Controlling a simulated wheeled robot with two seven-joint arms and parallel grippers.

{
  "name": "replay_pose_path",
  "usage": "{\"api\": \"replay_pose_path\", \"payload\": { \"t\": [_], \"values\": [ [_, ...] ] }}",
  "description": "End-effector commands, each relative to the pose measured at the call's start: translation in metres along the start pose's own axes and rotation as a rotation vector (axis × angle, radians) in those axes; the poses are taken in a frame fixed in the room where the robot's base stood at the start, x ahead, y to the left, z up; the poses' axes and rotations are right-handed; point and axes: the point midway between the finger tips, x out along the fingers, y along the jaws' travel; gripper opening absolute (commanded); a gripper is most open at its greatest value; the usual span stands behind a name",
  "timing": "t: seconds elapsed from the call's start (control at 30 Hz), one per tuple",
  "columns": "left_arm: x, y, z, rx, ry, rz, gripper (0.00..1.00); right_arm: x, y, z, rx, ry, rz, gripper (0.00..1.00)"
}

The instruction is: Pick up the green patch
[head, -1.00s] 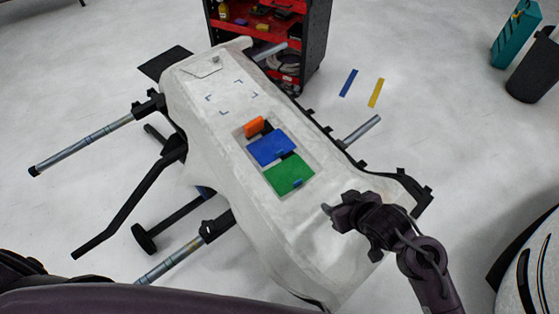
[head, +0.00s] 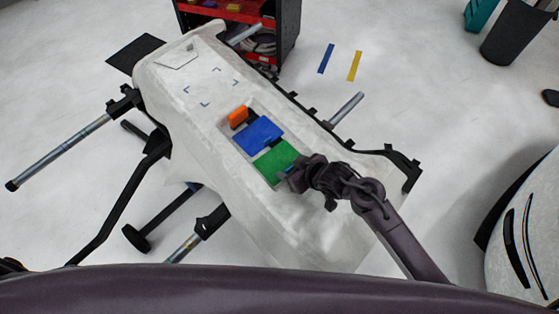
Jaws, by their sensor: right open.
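The green patch (head: 273,160) lies in a shallow recess on the white panel (head: 290,225), below a blue patch (head: 258,135) and an orange block (head: 238,117). My right gripper (head: 285,181) is open at the lower right edge of the green patch. Its fingers overlap that edge in the picture and hide the corner. I cannot tell whether they touch it. My left gripper is not in view.
Four corner marks (head: 211,87) outline a bare area on the panel's upper part. A red tool cart (head: 240,15) stands behind. Stand bars (head: 60,152) stick out at the left. Blue (head: 326,58) and yellow (head: 355,65) strips lie on the floor.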

Motion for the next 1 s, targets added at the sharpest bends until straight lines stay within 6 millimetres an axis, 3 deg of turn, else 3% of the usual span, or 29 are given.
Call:
{"api": "replay_pose_path", "payload": {
  "t": [0.23, 0.6, 1.0],
  "values": [
    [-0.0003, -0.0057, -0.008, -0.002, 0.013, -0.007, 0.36, 0.0014, -0.0003, 0.0003, 0.0, 0.0, 0.0, 0.51],
    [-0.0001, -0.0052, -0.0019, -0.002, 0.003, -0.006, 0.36, 0.0012, -0.0003, 0.0004, 0.0, 0.0, 0.0, 0.05],
    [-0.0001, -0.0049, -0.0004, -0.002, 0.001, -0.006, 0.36, -0.0029, -0.0001, -0.0044, -0.001, 0.002, 0.0, 0.05]
  ]
}}
